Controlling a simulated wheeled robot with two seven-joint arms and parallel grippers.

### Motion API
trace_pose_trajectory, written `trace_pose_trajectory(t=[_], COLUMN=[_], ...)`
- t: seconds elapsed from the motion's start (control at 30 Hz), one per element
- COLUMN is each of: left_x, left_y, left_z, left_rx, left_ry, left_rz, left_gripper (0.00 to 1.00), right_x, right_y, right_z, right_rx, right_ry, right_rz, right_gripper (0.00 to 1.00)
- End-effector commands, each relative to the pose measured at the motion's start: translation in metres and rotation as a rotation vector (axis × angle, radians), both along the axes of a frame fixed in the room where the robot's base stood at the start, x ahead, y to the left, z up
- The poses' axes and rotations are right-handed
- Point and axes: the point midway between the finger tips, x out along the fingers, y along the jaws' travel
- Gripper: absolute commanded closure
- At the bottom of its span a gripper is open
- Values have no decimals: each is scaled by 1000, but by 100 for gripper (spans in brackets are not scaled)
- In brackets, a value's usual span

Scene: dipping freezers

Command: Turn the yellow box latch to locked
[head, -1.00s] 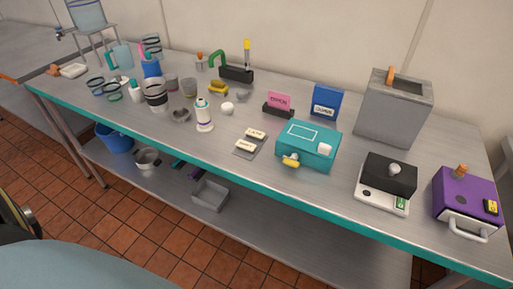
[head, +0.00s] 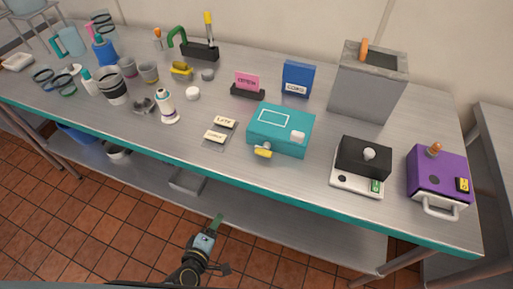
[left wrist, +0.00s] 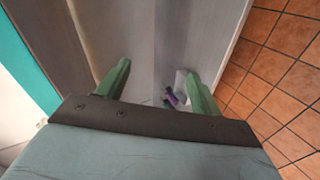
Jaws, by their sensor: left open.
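A teal box (head: 281,130) stands near the front edge of the steel table, with a white knob on its top right. The yellow latch (head: 263,152) sticks out low on its front face. My left gripper (head: 214,226) is below and in front of the table, over the tiled floor and apart from the box. In the left wrist view its two green fingers (left wrist: 158,90) are spread with nothing between them. The right gripper is in no view.
Label cards on a small plate (head: 219,134) lie left of the box. A black-topped scale (head: 361,167) and a purple box (head: 438,180) stand to the right. A blue pack (head: 297,78) and a grey container (head: 368,82) stand behind. The teal table edge (head: 222,179) lies above my gripper.

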Motion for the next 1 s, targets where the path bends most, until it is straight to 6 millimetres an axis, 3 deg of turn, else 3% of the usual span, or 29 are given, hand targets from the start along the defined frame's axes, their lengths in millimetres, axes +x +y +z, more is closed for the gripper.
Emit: trace_pose_trajectory(t=[0.03,0.2,0.4,0.5,0.6,0.77,1.0], left_x=[15,42,42,34,25,19,44], left_y=[-8,-31,-59,-74,-86,-96,-106], left_z=[36,127,207,232,249,260,250], left_rx=[-133,-617,-1141,-1333,-1460,-1549,-1559], left_ry=[-37,-56,81,190,286,370,380], left_rz=[73,314,533,614,669,713,719], left_gripper=[35,35,35,35,35,35,35], right_x=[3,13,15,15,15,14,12], right_y=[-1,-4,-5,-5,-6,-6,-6], right_z=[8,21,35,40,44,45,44], right_rx=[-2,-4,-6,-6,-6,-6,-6], right_ry=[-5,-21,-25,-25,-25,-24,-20], right_rz=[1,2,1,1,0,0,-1], right_gripper=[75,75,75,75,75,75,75])
